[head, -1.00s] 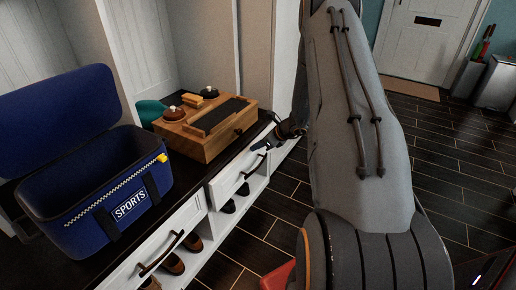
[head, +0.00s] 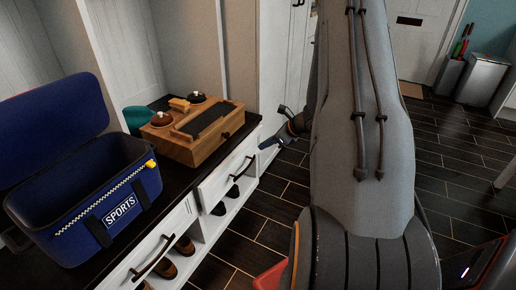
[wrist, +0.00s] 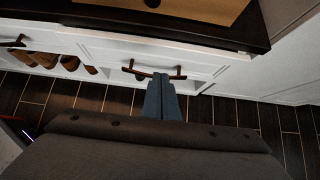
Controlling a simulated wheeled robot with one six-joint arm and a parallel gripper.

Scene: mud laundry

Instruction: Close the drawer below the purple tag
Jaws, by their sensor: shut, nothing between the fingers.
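A white drawer (head: 228,176) with a dark bar handle sits at the right end of the bench, below the wooden box; how far it stands out is hard to tell. Another white drawer (head: 150,262) with a similar handle is nearer, below the blue bag. I see no purple tag in either view. My gripper (head: 268,143) is shut and empty, off to the right of the far drawer's front.
On the dark bench top (head: 182,188) stand an open blue sports bag (head: 85,205) and a wooden box (head: 198,135). Shoes (head: 184,246) sit in open cubbies below the drawers. Dark tiled floor (head: 265,235) lies clear beside the bench.

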